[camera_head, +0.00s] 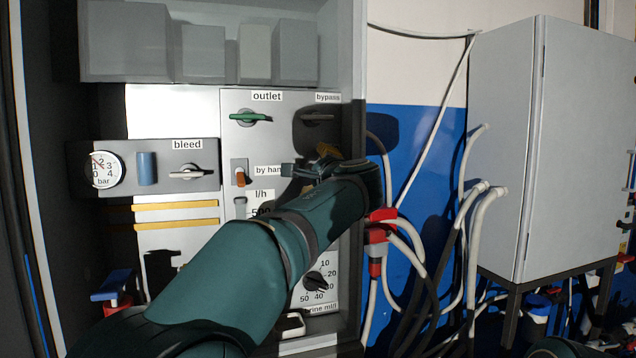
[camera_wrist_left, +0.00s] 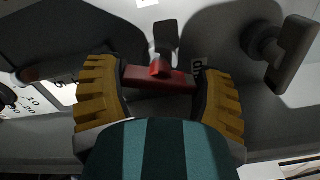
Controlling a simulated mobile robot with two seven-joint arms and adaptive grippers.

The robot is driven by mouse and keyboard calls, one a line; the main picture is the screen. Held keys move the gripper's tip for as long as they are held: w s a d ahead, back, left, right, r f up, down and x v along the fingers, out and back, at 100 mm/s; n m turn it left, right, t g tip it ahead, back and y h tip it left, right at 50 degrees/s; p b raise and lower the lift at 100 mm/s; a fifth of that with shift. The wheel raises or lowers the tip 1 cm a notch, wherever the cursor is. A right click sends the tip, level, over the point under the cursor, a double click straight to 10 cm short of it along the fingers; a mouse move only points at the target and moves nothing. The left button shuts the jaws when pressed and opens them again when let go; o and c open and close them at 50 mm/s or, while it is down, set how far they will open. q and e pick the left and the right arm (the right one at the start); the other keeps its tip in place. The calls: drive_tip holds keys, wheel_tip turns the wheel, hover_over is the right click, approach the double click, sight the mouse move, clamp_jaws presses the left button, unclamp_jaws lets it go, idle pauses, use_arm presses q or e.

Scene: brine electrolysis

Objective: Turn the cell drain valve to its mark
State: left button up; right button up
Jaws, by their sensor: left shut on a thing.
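In the left wrist view, a red bar-shaped valve handle (camera_wrist_left: 158,76) lies crosswise, nearly level in the picture, with a dark stem or lever above it. My left gripper (camera_wrist_left: 160,98) has its yellow ribbed pads at the two ends of this handle and is shut on it. I cannot make out the mark. In the head view, my left arm reaches across the panel (camera_head: 229,110) and hides the handle and most of the gripper. My right gripper is out of view.
A grey knob (camera_wrist_left: 290,52) stands close to the right pad. The green outlet handle (camera_head: 250,117), the bleed handle (camera_head: 193,172) and a dark dial knob (camera_head: 315,281) are around my arm. White hoses and a grey cabinet (camera_head: 565,140) are at right.

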use_arm(q)
drive_tip(key=shift+n+b, duration=1)
drive_tip(key=shift+n, duration=1.1)
drive_tip(key=o, duration=0.9)
drive_tip(key=shift+o, duration=0.2)
drive_tip(key=shift+s+a, duration=0.1)
drive_tip(key=v, duration=1.2)
